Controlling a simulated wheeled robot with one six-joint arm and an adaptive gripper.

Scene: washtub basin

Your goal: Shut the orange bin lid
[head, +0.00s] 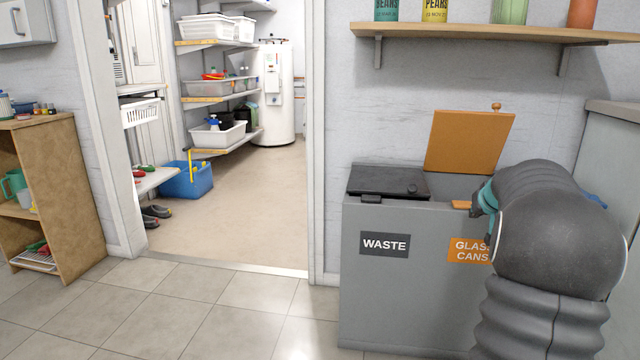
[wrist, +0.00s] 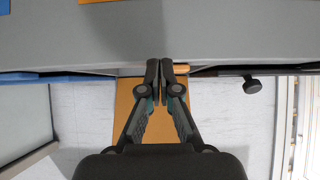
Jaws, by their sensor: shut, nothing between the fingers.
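The orange bin lid (head: 468,142) stands open, tilted up and back near the wall, with a small knob on its top edge. It also shows in the wrist view (wrist: 203,98), behind my fingers. The grey bin (head: 408,285) below has an orange label reading "GLASS CANS", partly covered by my arm. A small orange piece (head: 461,204) sits at the bin's front rim. My gripper (wrist: 166,66) is shut and empty, its fingertips near the bin's rim and that orange piece; I cannot tell if they touch. My arm mostly hides the gripper in the head view.
The black waste lid (head: 388,181) beside the orange one is shut. A wooden shelf (head: 470,32) with several canisters hangs above the bin. A grey cabinet (head: 610,150) stands at the right. Floor to the left is clear, by a doorway and a wooden bookcase (head: 80,190).

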